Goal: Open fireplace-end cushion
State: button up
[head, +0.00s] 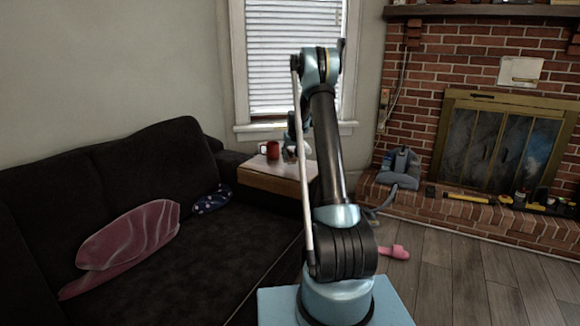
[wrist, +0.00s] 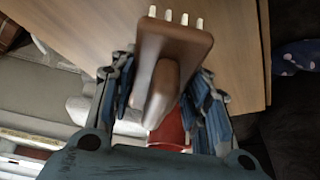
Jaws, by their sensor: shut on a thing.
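The dark sofa (head: 190,240) stands at left in the head view. Its seat at the end nearer the fireplace lies beside the side table, and no part of it looks lifted. A dark blue white-spotted pillow (head: 212,200) lies on that end; it also shows in the wrist view (wrist: 297,57). My gripper (wrist: 162,95) is shut on a brown block with several pale pegs (wrist: 172,40), over the side table. In the head view my gripper is mostly hidden behind my arm.
The wooden side table (head: 262,178) holds a red mug (head: 272,150), also seen in the wrist view (wrist: 170,132). A pink draped cloth or cushion (head: 130,235) lies on the sofa. A brick fireplace (head: 500,150) stands at right. A pink slipper (head: 397,252) lies on the floor.

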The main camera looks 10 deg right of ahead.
aim_at(291, 163)
jog(key=shift+d+f, duration=0.15)
jog(key=shift+f, duration=2)
jog(key=o, duration=1.1)
